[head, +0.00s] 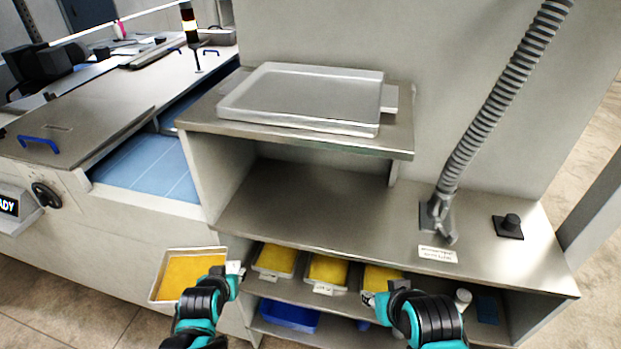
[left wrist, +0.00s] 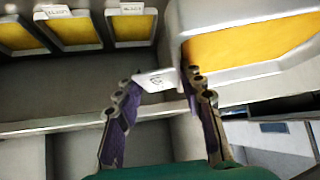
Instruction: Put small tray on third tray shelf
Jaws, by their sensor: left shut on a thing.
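A small metal tray (head: 159,277) with a yellow filling is in the air left of the shelf unit in the head view. My left gripper (head: 236,275) is shut on the white tag at its right side. In the left wrist view the fingers (left wrist: 165,90) close near this tag (left wrist: 155,81), with the tray (left wrist: 260,86) at the right. The tray shelf (head: 262,291) holds three similar yellow-filled trays, each with a white tag. My right gripper (head: 374,298) is beside the rightmost one's tag (head: 367,299); its finger opening is unclear.
A large empty metal tray (head: 300,92) lies on the unit's top shelf. The steel counter (head: 300,208) below is mostly clear, with a grey hose (head: 487,108) at its right. A blue bin (head: 287,314) is under the tray shelf. The sheeter (head: 130,219) stands left.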

